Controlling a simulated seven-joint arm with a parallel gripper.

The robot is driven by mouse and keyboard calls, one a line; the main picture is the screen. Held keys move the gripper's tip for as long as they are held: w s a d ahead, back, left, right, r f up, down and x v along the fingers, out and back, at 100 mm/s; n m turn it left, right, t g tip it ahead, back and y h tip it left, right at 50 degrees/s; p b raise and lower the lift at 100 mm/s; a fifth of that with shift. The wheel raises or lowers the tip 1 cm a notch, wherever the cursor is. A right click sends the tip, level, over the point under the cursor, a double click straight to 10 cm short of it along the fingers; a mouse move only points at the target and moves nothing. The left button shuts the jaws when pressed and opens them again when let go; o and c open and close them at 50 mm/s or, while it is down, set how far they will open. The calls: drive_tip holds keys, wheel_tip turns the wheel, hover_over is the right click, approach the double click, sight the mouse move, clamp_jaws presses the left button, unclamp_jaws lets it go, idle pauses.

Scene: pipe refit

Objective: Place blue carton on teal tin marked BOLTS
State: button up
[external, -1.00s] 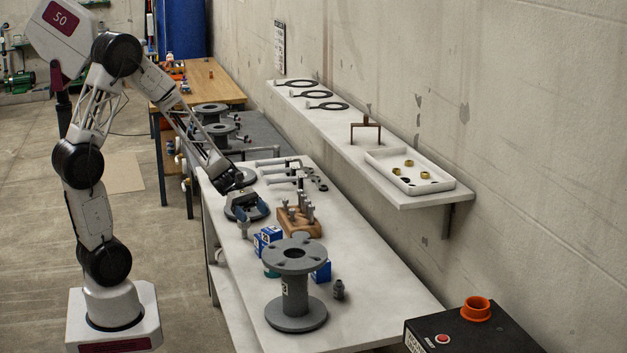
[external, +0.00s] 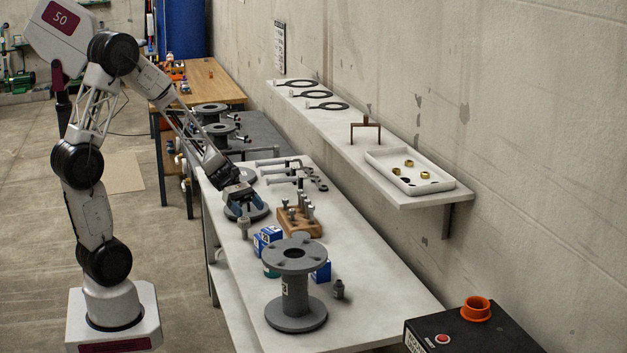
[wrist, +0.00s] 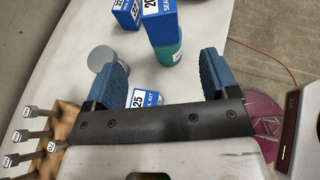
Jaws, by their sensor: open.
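My gripper (external: 241,201) is over the far part of the bench; its blue-padded fingers are apart in the wrist view (wrist: 165,82). A blue carton marked 25 (wrist: 143,99) lies below and between the fingers, partly hidden by my gripper's body. A teal tin (wrist: 167,53) is ahead, and a blue carton marked 20 (wrist: 160,27) appears to stand on it. The tin's writing is not readable.
A grey flanged spool (external: 294,284) stands near the bench front, with a small dark fitting (external: 339,290) beside it. A wooden block with bolts (external: 299,222) stands toward the wall. A grey round part (wrist: 100,58) is close to one finger. The bench's near right is clear.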

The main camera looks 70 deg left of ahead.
drive_tip(key=s+d+r+m+g+y, duration=0.1)
drive_tip(key=s+d+r+m+y, duration=0.1)
drive_tip(key=s+r+m+y, duration=0.2)
drive_tip(key=s+d+r+m+g+y, duration=0.1)
drive_tip(key=s+d+r+m+y, duration=0.2)
drive_tip(key=s+m, duration=0.7)
drive_tip(key=s+d+r+m+y, duration=0.3)
drive_tip(key=s+r+m+y, duration=0.2)
drive_tip(key=s+r+m, duration=0.2)
drive_tip(key=shift+s+d+m+g+y, duration=0.15)
drive_tip(key=shift+d+m+g+y, duration=0.2)
drive_tip(key=shift+m, duration=0.55)
